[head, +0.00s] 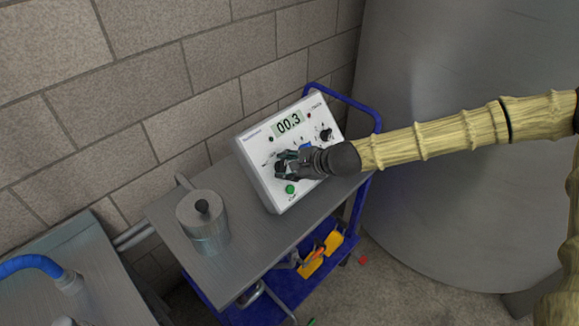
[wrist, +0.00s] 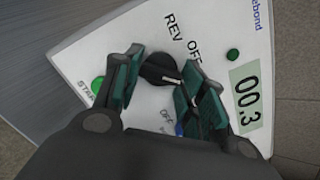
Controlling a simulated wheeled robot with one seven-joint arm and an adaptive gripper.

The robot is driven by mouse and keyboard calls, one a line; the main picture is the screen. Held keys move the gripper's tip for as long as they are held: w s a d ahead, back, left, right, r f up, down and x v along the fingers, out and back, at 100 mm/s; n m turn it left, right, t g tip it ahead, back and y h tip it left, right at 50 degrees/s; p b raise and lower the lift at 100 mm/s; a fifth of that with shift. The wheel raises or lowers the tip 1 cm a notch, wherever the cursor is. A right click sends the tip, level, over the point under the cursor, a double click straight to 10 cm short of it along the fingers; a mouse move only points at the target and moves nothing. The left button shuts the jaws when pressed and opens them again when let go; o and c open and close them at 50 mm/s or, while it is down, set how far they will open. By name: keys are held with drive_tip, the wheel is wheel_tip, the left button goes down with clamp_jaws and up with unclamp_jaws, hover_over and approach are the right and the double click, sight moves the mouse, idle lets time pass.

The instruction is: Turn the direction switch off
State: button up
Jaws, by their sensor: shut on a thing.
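The white control box (head: 262,184) stands tilted on the trolley, and its display (head: 288,123) reads 00.3. The direction switch is a round black knob (wrist: 158,67) with a white pointer line; the labels REV and OFF are printed beside it in the wrist view. The pointer aims toward the right-hand finger, to the side of OFF away from REV; any label there is hidden by that finger. My gripper (wrist: 155,82) is shut on the knob, one finger on each side. In the head view my gripper (head: 285,165) covers the knob.
A green START button (wrist: 98,84) lies close to the left finger. Another black knob (head: 326,134) is at the box's upper right. A lidded metal pot (head: 203,222) stands left on the grey trolley top (head: 170,212). A block wall is behind, a large tank (head: 450,210) at right.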

drive_tip(key=n, duration=0.4)
drive_tip(key=shift+b, duration=0.4)
drive_tip(key=shift+a+n+g+b, duration=0.1)
drive_tip(key=shift+n+g+b, duration=0.35)
drive_tip(key=shift+n, duration=1.55)
drive_tip(key=shift+h, duration=0.3)
drive_tip(key=o, duration=1)
drive_tip(key=shift+w+a, duration=0.1)
drive_tip(key=shift+o, duration=0.2)
drive_tip(key=shift+d+r, duration=0.1)
drive_tip(key=shift+d, duration=0.1)
drive_tip(key=shift+r, duration=0.15)
drive_tip(key=v, duration=1.1)
drive_tip(key=shift+s+d, duration=0.25)
drive_tip(key=shift+d, duration=0.05)
